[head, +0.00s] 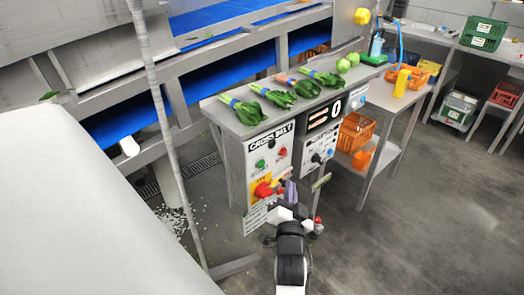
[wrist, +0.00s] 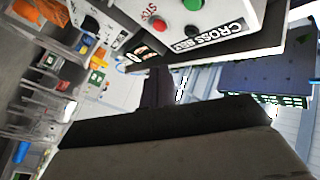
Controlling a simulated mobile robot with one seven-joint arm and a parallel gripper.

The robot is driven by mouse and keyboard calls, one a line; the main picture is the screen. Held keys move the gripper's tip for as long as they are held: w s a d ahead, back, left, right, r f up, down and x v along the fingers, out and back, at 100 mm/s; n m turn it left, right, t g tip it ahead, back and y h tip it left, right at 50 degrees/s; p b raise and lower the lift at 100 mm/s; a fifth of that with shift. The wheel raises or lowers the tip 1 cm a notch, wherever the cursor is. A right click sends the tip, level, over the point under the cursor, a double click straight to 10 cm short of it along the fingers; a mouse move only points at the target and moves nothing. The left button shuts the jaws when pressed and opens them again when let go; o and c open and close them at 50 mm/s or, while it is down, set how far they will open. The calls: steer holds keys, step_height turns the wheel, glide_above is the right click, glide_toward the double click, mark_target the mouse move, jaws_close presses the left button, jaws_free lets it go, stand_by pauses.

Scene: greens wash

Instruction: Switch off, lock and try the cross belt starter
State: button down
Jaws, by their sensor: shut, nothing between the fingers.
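The cross belt starter (head: 251,152) is a white panel on the front of the bench in the head view. It has a green button (head: 260,163), a red button (head: 282,152) and, lower down, a red rotary handle (head: 264,190) on a yellow plate. My gripper (head: 288,206) is just right of the handle, shut and empty; contact with the panel cannot be told. In the wrist view the panel's CROSS BELT label (wrist: 212,35), green button (wrist: 194,32) and red button (wrist: 162,28) appear upside down. The handle's exact position and any lock are unclear.
Leafy greens (head: 278,97) lie on the bench top. An orange crate (head: 356,131) sits on a shelf to the right. A grey post (head: 165,120) stands left. Open floor (head: 430,210) lies right.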

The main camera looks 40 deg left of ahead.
mark_target(261, 164)
steer(key=a+b, duration=0.4)
steer(key=a, duration=0.4)
steer(key=shift+w+a, duration=0.25)
steer(key=shift+w, duration=0.1)
stand_by(1.7)
steer(key=shift+a+b, duration=0.4)
steer(key=shift+b, duration=0.1)
steer(key=shift+a+b, duration=0.3)
steer(key=shift+a, duration=0.15)
stand_by(0.5)
steer(key=shift+d, duration=0.9)
steer(key=shift+d, duration=0.1)
